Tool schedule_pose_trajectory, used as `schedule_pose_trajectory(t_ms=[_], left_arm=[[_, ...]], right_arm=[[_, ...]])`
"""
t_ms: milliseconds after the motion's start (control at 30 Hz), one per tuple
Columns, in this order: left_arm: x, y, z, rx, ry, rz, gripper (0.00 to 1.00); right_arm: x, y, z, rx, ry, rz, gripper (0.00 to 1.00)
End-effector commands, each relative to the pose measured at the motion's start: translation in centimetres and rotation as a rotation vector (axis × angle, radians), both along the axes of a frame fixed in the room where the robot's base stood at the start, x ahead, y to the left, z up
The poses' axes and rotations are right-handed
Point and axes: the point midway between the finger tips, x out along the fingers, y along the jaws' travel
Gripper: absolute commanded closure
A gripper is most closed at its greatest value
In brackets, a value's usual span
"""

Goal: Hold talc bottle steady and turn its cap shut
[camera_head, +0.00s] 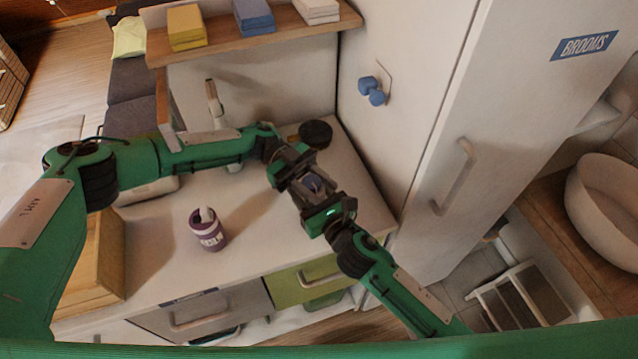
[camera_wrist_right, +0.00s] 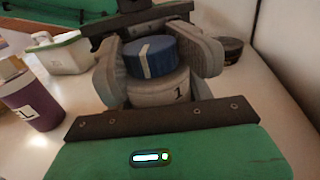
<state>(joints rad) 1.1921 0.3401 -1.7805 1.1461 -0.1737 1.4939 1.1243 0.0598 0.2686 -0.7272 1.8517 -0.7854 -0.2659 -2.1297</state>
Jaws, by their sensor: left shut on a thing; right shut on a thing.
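The talc bottle (camera_wrist_right: 160,90) is pale grey with a dark "1" on its body. Its blue cap (camera_wrist_right: 152,58), with a white stroke, sits on top in the right wrist view. In the head view the blue cap (camera_head: 313,183) shows between my two grippers, which face each other above the counter. My left gripper (camera_head: 301,177) and my right gripper (camera_head: 318,192) are both shut on the bottle. Grey fingers flank the cap and upper body. Which gripper bears on the cap and which on the body is hard to tell. The lower body is mostly hidden.
A purple labelled jar (camera_head: 208,232) stands on the white counter (camera_head: 165,262), left of the grippers. A dark round object (camera_head: 316,133) lies by the back wall. A shelf (camera_head: 240,40) with coloured stacks is above. A tall cabinet (camera_head: 425,110) bounds the right.

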Motion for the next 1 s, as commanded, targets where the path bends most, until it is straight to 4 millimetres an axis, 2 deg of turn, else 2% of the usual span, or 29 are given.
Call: schedule_pose_trajectory(t_ms=[433,1000], left_arm=[[-0.27,0.34,0.01,0.0,-0.001,-0.274,0.86],[-0.32,0.52,0.03,0.0,0.001,-0.335,0.86]], right_arm=[[-0.05,0.03,-0.07,-0.001,0.001,0.001,0.74],[-0.05,0.02,-0.08,-0.001,0.001,0.001,0.74]])
